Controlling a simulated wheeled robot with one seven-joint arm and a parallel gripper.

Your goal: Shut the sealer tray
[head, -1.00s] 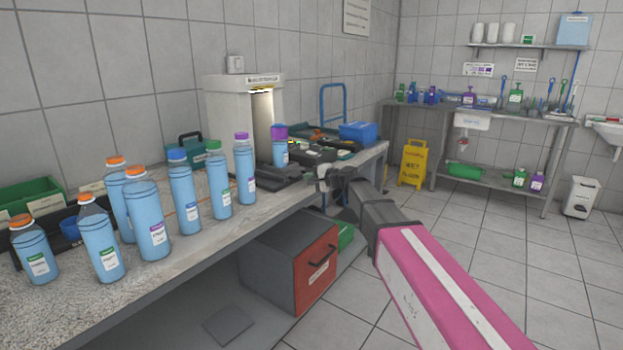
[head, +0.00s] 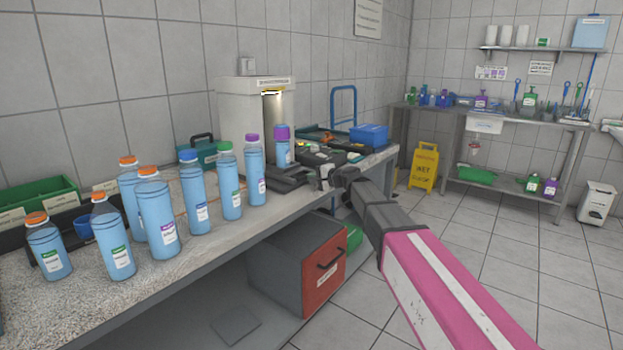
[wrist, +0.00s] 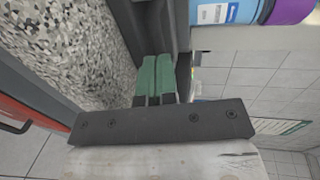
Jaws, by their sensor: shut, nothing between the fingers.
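The sealer (head: 240,115) is a pale cabinet with a lit opening, standing at the back of the bench. Its dark grey tray (head: 283,184) sticks out in front, and a blue bottle with a purple cap (head: 282,150) stands upright on it. My gripper (head: 325,178) is at the tray's front right, over the bench edge, partly hidden by my arm. In the wrist view my green fingers (wrist: 155,62) are shut together and empty, their tips close to the dark tray (wrist: 155,28). I cannot tell whether they touch it. The bottle (wrist: 225,12) shows sideways there.
Several blue bottles (head: 160,215) stand along the bench's (head: 190,255) left front. A blue bin (head: 368,134) and dark trays lie right of the sealer. A red-fronted box (head: 323,268) sits below. A yellow floor sign (head: 423,168) stands to the right; the floor between is clear.

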